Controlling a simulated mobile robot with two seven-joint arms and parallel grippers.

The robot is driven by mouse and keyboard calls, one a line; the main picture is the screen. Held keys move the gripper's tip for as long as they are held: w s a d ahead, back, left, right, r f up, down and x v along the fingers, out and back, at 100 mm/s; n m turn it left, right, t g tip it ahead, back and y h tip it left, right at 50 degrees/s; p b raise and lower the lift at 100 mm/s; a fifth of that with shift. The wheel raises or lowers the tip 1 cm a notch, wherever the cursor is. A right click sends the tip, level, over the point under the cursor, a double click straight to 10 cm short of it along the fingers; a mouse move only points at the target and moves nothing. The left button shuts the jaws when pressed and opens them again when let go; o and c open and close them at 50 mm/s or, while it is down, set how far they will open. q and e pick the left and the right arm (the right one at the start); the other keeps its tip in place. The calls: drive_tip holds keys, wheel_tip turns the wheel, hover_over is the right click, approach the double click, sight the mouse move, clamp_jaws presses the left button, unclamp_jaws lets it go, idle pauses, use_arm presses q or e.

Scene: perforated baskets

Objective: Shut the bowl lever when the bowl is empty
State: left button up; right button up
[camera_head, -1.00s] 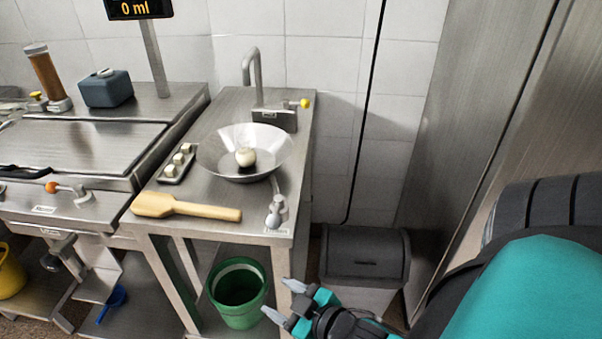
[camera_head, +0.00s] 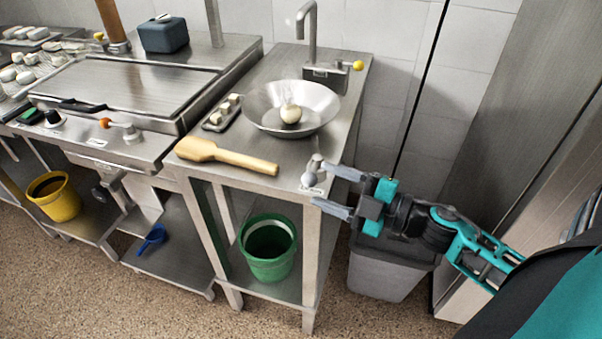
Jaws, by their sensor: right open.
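The metal bowl (camera_head: 265,105) stands on the steel counter. A whitish round thing (camera_head: 291,113) lies in it, so the bowl is not bare. The bowl lever (camera_head: 315,170) has a pale grey knob and sits at the counter's front right corner, below the bowl. My right gripper (camera_head: 335,190) is open, its two fingers pointing left. The upper fingertip is close to the lever in the picture; I cannot tell whether they touch. My left gripper is not in view.
A wooden paddle (camera_head: 228,155) lies along the counter's front edge. A small tray (camera_head: 220,113) is left of the bowl. A tap (camera_head: 309,40) with a yellow knob stands behind. A green bucket (camera_head: 268,250) is on the lower shelf, a grey bin (camera_head: 385,272) below my arm.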

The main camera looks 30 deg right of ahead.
sight(306, 177)
drive_tip(key=x, duration=0.5)
drive_tip(key=shift+w+a, duration=0.35)
drive_tip(key=shift+w, duration=0.2)
